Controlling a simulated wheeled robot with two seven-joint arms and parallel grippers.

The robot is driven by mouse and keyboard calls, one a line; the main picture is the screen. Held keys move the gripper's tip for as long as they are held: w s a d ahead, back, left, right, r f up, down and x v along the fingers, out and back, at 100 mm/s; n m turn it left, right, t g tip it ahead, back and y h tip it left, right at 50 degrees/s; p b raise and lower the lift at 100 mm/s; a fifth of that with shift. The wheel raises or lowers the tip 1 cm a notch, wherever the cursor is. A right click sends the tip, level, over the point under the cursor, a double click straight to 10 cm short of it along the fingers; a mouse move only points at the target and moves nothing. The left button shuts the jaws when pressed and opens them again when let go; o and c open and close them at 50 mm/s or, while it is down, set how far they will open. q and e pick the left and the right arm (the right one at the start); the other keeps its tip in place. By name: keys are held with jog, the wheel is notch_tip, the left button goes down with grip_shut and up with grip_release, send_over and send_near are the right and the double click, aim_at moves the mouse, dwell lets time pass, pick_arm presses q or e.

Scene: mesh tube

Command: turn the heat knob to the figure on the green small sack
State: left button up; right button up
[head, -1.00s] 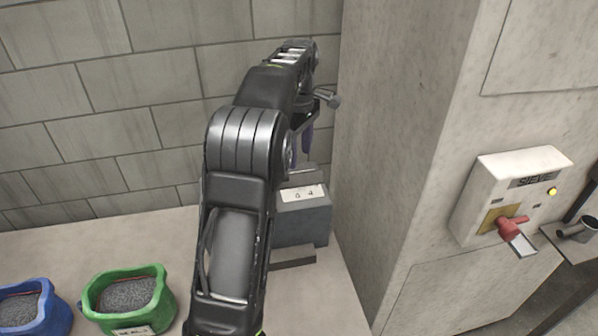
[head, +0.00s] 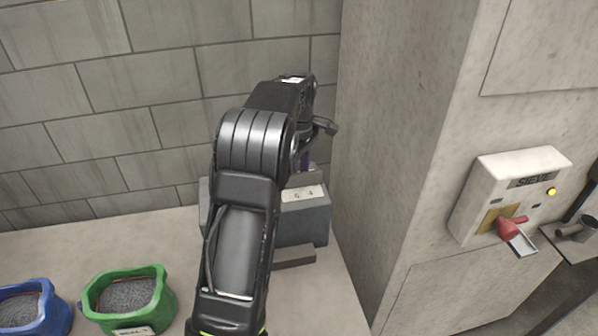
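The green sack (head: 158,300), open and filled with dark grains, stands at the lower left. Its pale label (head: 133,331) is cut by the bottom edge and I cannot read its figure. A grey box (head: 305,228) stands near the wall corner, with a white plate (head: 301,193) bearing small marks that I cannot read surely. No heat knob can be made out; my arm covers part of the box. My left arm reaches over the box. Its gripper (head: 305,160) is mostly hidden behind the arm, just above the box top, and its opening cannot be seen. My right gripper is out of view.
A blue sack (head: 38,310) stands left of the green one. A concrete pillar (head: 400,150) rises close on the right of the box. The counter between sacks and box is clear.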

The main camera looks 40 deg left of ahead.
pick_arm(q)
grip_shut()
jog(key=shift+m, duration=0.3)
dwell(0.3)
jog(key=m, duration=1.5)
jog(key=shift+m, duration=2.1)
jog(key=shift+o, duration=1.6)
grip_release()
